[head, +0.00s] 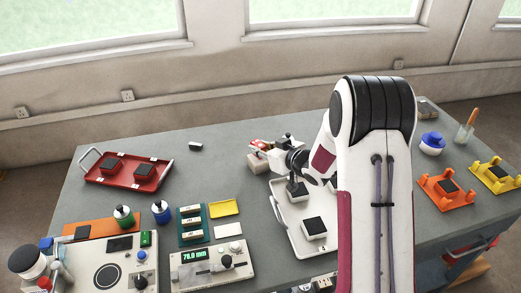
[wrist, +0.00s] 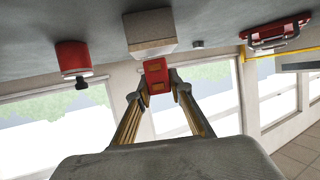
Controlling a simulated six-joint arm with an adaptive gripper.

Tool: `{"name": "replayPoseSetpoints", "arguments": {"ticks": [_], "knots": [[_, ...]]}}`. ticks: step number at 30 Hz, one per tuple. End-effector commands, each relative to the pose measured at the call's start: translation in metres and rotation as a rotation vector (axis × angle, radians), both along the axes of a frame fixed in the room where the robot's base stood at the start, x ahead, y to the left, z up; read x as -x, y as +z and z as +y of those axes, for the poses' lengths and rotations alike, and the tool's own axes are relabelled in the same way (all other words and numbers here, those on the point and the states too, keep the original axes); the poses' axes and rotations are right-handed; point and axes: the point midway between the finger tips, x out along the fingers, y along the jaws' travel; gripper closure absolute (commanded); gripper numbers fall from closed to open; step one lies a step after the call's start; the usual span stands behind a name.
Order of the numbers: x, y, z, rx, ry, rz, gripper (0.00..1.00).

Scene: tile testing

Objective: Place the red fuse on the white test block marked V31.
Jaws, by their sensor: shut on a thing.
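The red fuse (wrist: 156,76) is held between the two fingertips of my gripper (wrist: 158,88) in the wrist view. A pale block (wrist: 151,46) stands just beyond the fuse in the wrist view. It also shows in the head view (head: 257,163), just below the gripper tip. I cannot tell whether fuse and block touch. No V31 marking is readable.
A red tray (head: 157,178) with dark-topped blocks lies at the left. A white tray (head: 295,236) with dark-topped blocks lies in front of my gripper, partly hidden by my arm. A red cylindrical thing (wrist: 72,57) stands near the pale block. A small dark-and-white item (head: 196,146) lies left of it.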

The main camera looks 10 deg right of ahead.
Motion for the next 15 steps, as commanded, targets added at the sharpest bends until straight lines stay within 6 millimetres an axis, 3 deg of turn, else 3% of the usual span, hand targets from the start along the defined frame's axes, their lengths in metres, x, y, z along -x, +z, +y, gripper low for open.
{"name": "replayPoseSetpoints", "arguments": {"ticks": [15], "knots": [[0.0,-0.009,-0.0002,0.0,-0.001,0.0,1.0]]}}
